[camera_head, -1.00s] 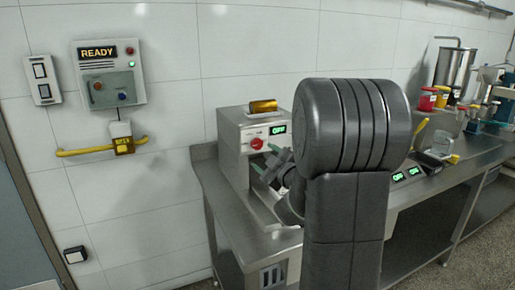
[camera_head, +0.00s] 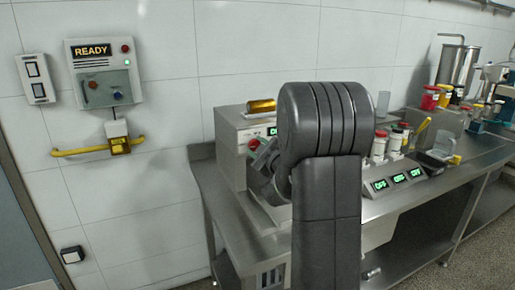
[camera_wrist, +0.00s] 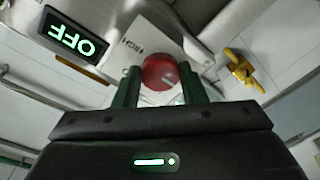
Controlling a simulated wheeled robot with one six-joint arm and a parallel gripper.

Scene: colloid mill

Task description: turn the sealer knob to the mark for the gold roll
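The sealer (camera_head: 228,150) is a steel box at the left end of the bench, with the gold roll (camera_head: 262,106) lying on top. Its round red knob (camera_head: 254,144) is on the front, partly hidden by my arm. In the wrist view the knob (camera_wrist: 160,72) has a pale line on its face, and the sealer's display (camera_wrist: 73,37) reads OFF, upside down. My gripper (camera_wrist: 160,82) has its two green fingers apart, one on each side of the knob, with very little gap. I cannot tell whether they touch it.
A wall panel (camera_head: 103,75) reading READY and a yellow handle (camera_head: 98,147) are on the left wall. Right of my arm stand white jars (camera_head: 378,146), a small unit with several green displays (camera_head: 398,180), and red and yellow pots (camera_head: 431,98).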

